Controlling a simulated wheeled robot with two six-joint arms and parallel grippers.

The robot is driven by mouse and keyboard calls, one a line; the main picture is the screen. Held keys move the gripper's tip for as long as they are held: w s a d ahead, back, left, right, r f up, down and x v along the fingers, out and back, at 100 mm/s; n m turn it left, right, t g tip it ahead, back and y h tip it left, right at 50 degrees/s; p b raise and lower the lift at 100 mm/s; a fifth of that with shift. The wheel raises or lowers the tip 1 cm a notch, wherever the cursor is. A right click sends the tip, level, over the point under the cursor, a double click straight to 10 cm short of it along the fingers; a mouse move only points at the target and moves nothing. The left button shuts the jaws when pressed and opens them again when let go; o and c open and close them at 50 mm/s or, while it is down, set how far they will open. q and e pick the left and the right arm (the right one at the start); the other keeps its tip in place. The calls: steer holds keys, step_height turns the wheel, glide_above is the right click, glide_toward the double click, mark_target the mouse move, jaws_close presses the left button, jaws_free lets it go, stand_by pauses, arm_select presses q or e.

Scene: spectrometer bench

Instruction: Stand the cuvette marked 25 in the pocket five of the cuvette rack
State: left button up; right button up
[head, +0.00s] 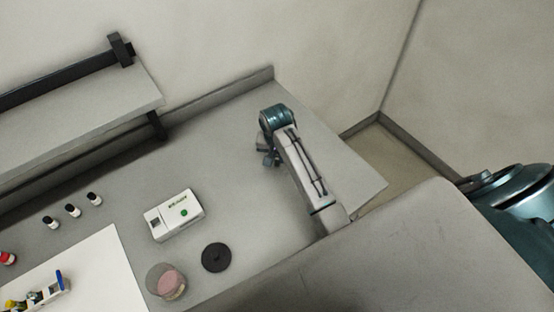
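What looks like the cuvette rack, a small pale block (49,291), sits on a white mat (95,270) at the lower left, partly cut by the frame edge. Small items with yellow, dark and blue parts show at it. No mark 25 can be read, and I cannot tell which item is that cuvette or which pocket is the fifth. My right gripper (268,158) is over the right part of the bench, well away from the rack. Its fingers are small, dark and partly hidden, so their opening is unclear. My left gripper is out of view.
Several dark-capped vials (72,210) and a red item (7,258) stand left. A shelf (80,118) overhangs the back.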

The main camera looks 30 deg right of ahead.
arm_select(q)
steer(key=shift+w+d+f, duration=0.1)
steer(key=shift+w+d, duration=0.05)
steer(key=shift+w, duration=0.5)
